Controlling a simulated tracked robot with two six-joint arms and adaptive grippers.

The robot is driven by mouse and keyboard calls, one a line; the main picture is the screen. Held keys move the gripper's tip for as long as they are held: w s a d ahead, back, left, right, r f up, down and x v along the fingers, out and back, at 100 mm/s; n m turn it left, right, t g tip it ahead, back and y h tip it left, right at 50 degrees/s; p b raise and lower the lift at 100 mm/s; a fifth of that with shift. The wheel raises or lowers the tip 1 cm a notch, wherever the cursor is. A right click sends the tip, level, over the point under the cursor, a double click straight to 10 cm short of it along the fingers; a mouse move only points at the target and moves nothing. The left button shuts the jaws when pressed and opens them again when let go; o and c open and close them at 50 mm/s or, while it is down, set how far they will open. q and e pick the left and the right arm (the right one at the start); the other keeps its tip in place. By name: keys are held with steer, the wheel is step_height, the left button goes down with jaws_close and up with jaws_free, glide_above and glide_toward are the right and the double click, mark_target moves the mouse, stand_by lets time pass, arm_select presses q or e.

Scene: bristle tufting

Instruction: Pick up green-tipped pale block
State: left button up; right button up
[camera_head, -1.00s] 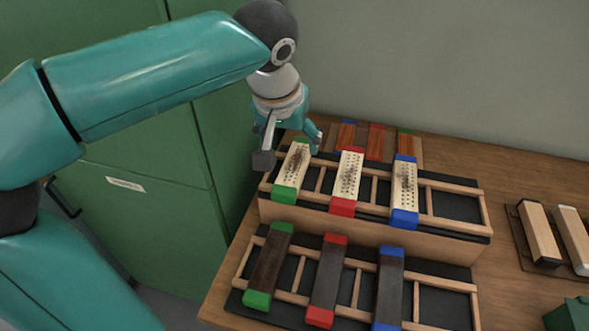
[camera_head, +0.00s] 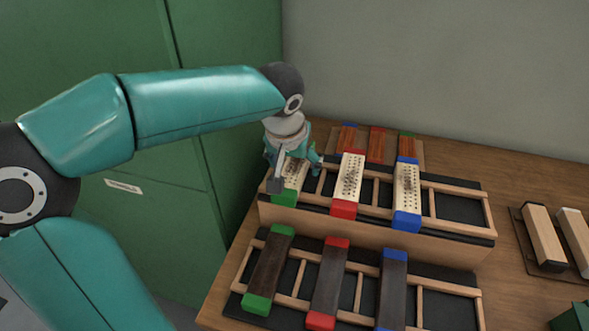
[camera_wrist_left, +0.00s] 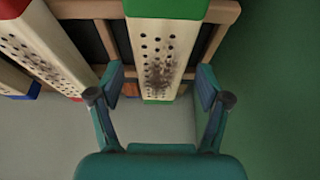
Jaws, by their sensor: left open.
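The green-tipped pale block (camera_head: 287,197) lies in the leftmost place of the upper rack (camera_head: 335,208), with drilled holes and a dark smudge on its top. In the left wrist view the same block (camera_wrist_left: 158,40) lies between the spread fingers, with a gap on each side. My left gripper (camera_head: 297,178) is open over this block and hides part of it in the head view. It also shows in the left wrist view (camera_wrist_left: 160,90), empty. My right gripper is not in view.
Red-tipped (camera_head: 348,182) and blue-tipped (camera_head: 406,195) pale blocks lie to the right in the same rack. Reddish blocks (camera_head: 377,145) stand behind. A green cabinet (camera_head: 225,60) is at left.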

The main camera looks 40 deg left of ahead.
arm_select(q)
steer(key=shift+c, duration=0.2)
steer(key=c, duration=1.3)
steer(key=shift+r, duration=0.15)
